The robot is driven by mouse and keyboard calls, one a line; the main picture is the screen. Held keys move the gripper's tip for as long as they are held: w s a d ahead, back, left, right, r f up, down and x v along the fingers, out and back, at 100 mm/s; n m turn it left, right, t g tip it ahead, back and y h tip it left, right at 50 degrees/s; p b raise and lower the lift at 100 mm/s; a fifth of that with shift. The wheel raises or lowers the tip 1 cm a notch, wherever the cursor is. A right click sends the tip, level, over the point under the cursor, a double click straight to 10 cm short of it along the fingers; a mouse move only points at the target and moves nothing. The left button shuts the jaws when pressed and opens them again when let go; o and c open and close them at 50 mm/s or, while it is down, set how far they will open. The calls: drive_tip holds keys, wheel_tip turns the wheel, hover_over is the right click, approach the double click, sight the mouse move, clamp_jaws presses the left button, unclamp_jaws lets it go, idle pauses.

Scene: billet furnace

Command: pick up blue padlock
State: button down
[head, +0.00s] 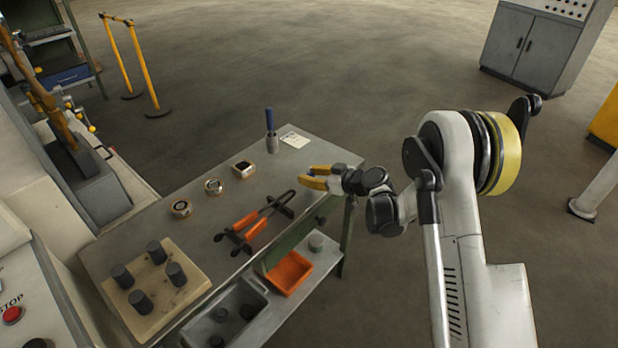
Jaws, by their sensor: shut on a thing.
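My gripper (309,178) has yellow fingers and is over the right end of the grey worktable (215,210), pointing left. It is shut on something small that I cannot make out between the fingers. I cannot pick out the blue padlock anywhere in the head view, and the gripper may hide it.
An upright blue-handled item (270,130) and a white card (294,140) are at the table's back. Several small round or square pieces, orange-handled tongs (255,222) and a pegged block (152,285) lie left of the gripper. A grey bin (225,312) and orange tray (289,273) sit below.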

drive_tip(key=r, duration=0.1)
drive_tip(key=r+p, duration=0.1)
drive_tip(key=r, duration=0.1)
drive_tip(key=shift+s+d+r, duration=0.15)
drive_tip(key=shift+s+r, duration=0.05)
drive_tip(key=shift+r, duration=0.05)
drive_tip(key=s+d+r+p, duration=0.3)
drive_tip(key=s+d+r, duration=0.3)
drive_tip(key=s, duration=0.3)
drive_tip(key=shift+d+p, duration=0.25)
drive_tip(key=shift+p, duration=0.15)
